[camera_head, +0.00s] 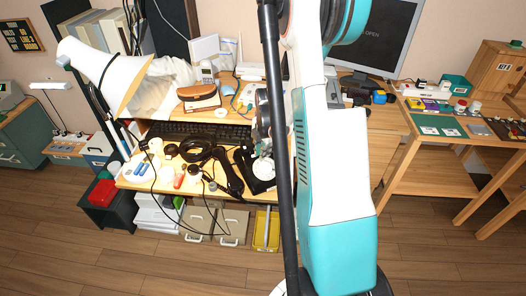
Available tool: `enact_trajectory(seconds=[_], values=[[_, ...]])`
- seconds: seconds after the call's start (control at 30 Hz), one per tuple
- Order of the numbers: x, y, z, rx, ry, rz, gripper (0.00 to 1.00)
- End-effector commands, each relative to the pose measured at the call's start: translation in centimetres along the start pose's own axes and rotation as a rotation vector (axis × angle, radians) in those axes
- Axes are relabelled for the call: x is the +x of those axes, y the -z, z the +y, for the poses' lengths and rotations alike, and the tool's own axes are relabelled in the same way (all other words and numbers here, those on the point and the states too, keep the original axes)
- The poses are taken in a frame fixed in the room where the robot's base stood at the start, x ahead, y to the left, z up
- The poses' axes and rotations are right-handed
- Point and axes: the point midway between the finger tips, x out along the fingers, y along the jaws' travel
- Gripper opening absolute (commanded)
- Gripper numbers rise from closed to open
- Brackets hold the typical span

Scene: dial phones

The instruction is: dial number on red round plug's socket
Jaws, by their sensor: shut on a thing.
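My gripper (263,148) is at the right part of the wooden desk, mostly hidden behind my own arm. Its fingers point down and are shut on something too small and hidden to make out. Just below it is a round white disc (263,168) on a black desk device, possibly a dial phone; I cannot tell whether they touch. A black handset-like piece (228,177) lies to the left, with black cables (203,150) around it. A small red piece (179,180) lies farther left. I cannot make out a red round plug or its socket for certain.
A keyboard (200,130) and a brown rounded box (199,97) are behind the cables. A white lamp (95,70) leans in at left, a monitor (375,35) stands at back right. A side table (440,150) stands at right. The floor in front is clear.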

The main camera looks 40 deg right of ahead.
Motion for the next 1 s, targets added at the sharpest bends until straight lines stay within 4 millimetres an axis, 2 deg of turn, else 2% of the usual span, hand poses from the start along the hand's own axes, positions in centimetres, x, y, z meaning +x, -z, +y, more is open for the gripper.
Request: enact_trajectory(seconds=[0.63,1.0], values=[[0.5,-0.1,0.1,0.000,0.000,0.000,0.02],[0.6,-1.2,-0.4,0.001,0.000,0.000,0.02]])
